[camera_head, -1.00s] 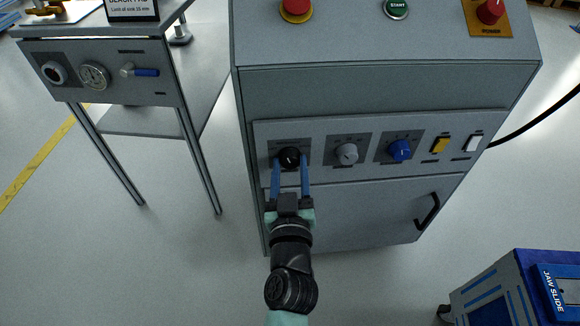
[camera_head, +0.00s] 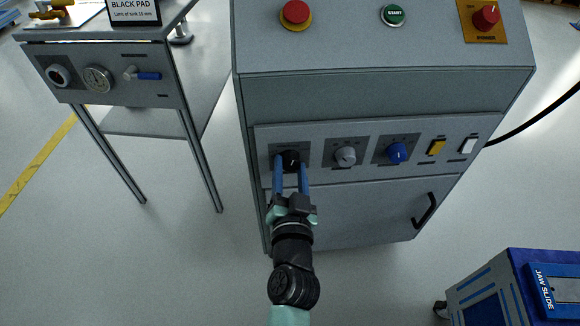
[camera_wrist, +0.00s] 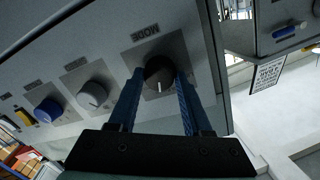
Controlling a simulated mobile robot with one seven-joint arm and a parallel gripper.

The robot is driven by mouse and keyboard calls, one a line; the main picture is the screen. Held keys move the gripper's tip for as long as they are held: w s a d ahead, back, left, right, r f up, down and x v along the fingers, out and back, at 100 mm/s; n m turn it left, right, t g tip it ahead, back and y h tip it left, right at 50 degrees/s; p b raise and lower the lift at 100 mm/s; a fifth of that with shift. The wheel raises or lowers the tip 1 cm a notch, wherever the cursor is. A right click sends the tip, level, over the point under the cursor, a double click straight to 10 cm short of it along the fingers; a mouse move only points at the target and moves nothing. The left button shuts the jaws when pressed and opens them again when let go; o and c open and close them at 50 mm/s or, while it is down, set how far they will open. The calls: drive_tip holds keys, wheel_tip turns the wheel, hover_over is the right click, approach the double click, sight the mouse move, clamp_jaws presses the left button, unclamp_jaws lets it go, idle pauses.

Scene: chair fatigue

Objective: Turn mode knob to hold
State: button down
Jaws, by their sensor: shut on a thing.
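The black mode knob (camera_head: 290,158) sits at the left end of the grey cabinet's control panel. In the wrist view the knob (camera_wrist: 159,76) lies under the label MODE, with a pale pointer line on its face. My gripper (camera_head: 291,166) has its two blue fingers on either side of the knob, closed on it. In the wrist view my gripper (camera_wrist: 158,88) also holds the knob between its fingertips. The position marks around the knob are too small to read.
A grey knob (camera_head: 345,156), a blue knob (camera_head: 397,153), a yellow switch (camera_head: 436,147) and a white switch (camera_head: 468,146) follow to the right. A red button (camera_head: 296,13) and green START button (camera_head: 393,15) are on top. A side table (camera_head: 110,75) stands left.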

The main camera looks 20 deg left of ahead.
drive_tip(key=shift+m, duration=0.4)
drive_tip(key=shift+c, duration=1.7)
unclamp_jaws()
drive_tip(key=b+v, duration=0.1)
drive_tip(key=v, duration=1.2)
drive_tip(key=shift+w, duration=0.1)
